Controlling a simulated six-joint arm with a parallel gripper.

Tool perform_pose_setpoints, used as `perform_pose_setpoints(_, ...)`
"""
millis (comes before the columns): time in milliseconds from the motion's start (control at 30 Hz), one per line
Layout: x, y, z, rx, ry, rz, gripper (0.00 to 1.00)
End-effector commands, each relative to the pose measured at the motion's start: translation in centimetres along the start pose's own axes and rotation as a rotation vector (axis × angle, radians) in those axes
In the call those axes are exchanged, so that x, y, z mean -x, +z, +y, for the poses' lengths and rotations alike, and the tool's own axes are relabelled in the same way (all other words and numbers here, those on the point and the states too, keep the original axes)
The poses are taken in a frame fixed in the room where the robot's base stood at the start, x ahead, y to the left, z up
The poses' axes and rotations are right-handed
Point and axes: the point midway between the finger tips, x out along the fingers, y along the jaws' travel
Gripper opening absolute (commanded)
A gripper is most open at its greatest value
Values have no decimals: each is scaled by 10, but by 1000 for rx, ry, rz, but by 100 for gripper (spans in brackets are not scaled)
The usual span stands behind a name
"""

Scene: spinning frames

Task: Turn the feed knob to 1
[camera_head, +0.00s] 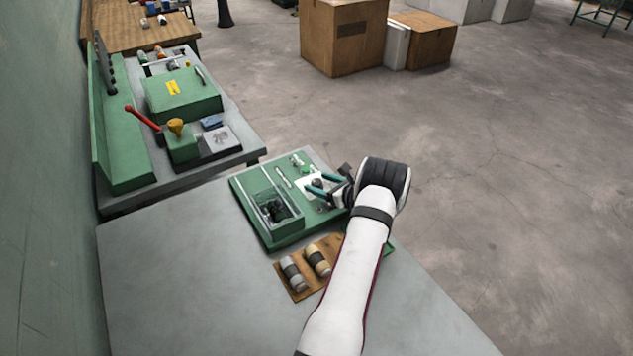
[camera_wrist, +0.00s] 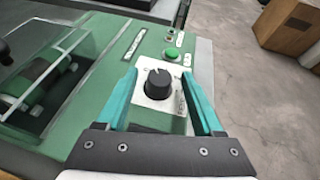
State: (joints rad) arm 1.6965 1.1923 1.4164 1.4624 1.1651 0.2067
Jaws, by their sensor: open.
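The feed knob (camera_wrist: 157,84) is a black round knob on a white dial plate (camera_wrist: 178,101), set in a green panel. In the wrist view a pale pointer mark shows near its top edge; the scale numbers are too small to read. My gripper (camera_wrist: 164,77) is open, with one teal finger on each side of the knob. I cannot tell whether either finger touches it. In the head view, my gripper (camera_head: 318,184) reaches over the right part of the green machine (camera_head: 262,238), and the dial plate (camera_head: 308,181) shows partly behind the fingers.
A green button (camera_wrist: 172,55) and small switches sit beyond the dial. A clear-covered compartment (camera_head: 270,208) takes up the machine's left side. A wooden tray (camera_head: 298,294) with spools lies in front. The grey table (camera_head: 180,270) is clear at left.

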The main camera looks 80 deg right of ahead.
Motion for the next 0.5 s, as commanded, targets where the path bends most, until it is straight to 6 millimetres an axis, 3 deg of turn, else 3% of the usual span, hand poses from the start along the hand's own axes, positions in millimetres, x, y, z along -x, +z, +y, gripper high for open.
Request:
perform_pose_setpoints(167, -16, 0, 1, 0, 1, 1, 69)
perform_pose_setpoints(433, -18, 0, 0, 1, 1, 0, 69)
perform_pose_setpoints(500, -18, 0, 0, 1, 1, 0, 58)
